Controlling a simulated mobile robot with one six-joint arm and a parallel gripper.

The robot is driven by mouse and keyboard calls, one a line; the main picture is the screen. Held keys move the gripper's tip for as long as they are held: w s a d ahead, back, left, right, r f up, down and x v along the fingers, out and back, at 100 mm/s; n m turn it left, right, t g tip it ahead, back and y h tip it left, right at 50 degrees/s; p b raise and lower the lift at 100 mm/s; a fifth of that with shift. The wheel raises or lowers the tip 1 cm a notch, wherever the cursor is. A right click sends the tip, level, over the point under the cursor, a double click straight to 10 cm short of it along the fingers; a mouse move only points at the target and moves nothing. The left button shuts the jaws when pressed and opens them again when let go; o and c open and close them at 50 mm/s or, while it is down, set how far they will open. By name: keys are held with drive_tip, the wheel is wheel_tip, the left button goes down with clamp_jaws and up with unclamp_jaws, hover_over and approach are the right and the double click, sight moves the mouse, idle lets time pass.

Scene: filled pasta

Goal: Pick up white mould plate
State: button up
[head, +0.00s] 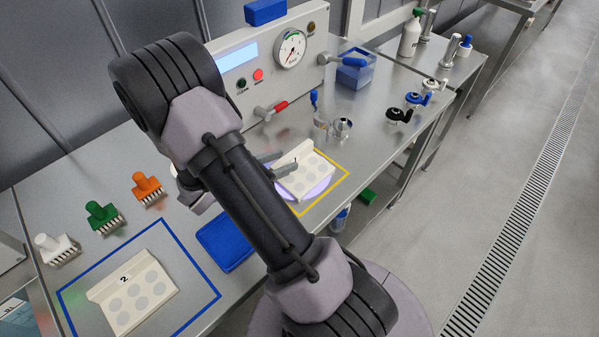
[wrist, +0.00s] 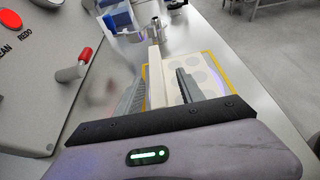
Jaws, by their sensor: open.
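A white mould plate (head: 308,180) with round recesses and a raised rim marked 1 lies on a lit round spot inside a yellow outline. My gripper (head: 280,163) is at its raised rim. In the wrist view my gripper (wrist: 160,80) is open, with one finger on each side of the upright rim of the white plate (wrist: 157,82). I cannot tell if the fingers touch it. A second white mould plate (head: 134,292), marked 2, lies inside a blue outline at lower left. My arm hides part of the bench between them.
A panel with a gauge (head: 290,49) and a red-handled valve (head: 271,110) stands behind; the red handle (wrist: 84,56) is left of my gripper in the wrist view. Small metal cups (head: 341,127) stand just beyond the plate. A blue tray (head: 226,240) and coloured brushes (head: 104,215) lie left.

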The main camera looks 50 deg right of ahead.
sight(292, 157)
drive_tip(key=b+x, duration=0.1)
drive_tip(key=x, duration=0.1)
drive_tip(key=b+x, duration=0.1)
drive_tip(key=x, duration=0.1)
drive_tip(key=shift+w+d+f, duration=0.25)
drive_tip(key=shift+f, duration=0.2)
drive_tip(key=shift+d, duration=0.25)
drive_tip(key=shift+r, duration=0.1)
clamp_jaws()
idle(0.6)
